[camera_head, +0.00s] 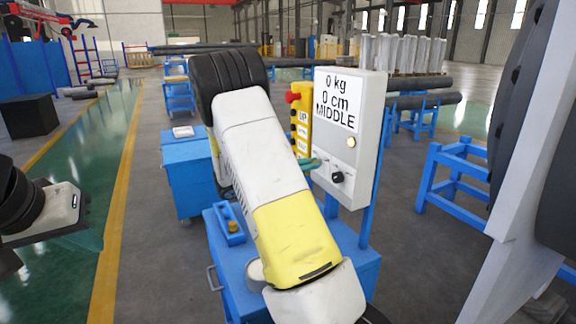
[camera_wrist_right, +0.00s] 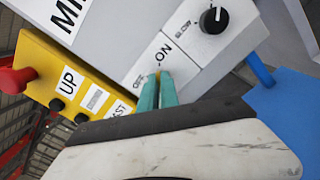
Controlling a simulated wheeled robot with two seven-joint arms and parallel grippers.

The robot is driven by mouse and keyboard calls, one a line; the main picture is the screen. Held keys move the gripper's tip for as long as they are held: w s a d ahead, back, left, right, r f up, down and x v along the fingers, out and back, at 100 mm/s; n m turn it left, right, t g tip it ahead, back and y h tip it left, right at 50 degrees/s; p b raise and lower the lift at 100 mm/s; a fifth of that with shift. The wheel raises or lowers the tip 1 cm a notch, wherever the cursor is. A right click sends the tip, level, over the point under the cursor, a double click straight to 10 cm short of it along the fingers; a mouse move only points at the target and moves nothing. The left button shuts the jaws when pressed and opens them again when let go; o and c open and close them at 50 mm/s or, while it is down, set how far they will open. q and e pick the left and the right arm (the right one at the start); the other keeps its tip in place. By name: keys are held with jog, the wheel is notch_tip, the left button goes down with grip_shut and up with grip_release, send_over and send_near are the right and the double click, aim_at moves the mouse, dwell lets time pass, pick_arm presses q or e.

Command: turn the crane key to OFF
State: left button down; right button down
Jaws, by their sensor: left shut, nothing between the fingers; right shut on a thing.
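The crane key (camera_wrist_right: 158,74) is only a small yellowish bit at the fingertips in the right wrist view; its turn position cannot be told. It sits on a white plate marked ON, with a small, hard-to-read label to the left. My right gripper (camera_wrist_right: 157,88) has its teal fingers shut on the key; its fingertips (camera_head: 316,163) show in the head view against the control box. The control box (camera_head: 371,105) is light grey, with a display reading 0 kg, 0 cm, MIDDLE. My left gripper (camera_head: 92,238) is shut and empty at far left, away from the box.
A black knob (camera_wrist_right: 214,19), marked SLOW, is close to the key plate. A yellow button panel (camera_wrist_right: 57,73) with a red stop button (camera_wrist_right: 15,80) is on the other side. A blue cabinet (camera_head: 225,275) stands below the box. Blue racks (camera_head: 455,185) stand at right.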

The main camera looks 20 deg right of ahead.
jog(key=shift+w+n, duration=0.15)
jog(key=shift+n, duration=8.05)
jog(key=c, duration=1.6)
grip_release()
jog(key=shift+a, duration=0.15)
jog(key=a, duration=0.7)
jog(key=shift+s+a, duration=0.3)
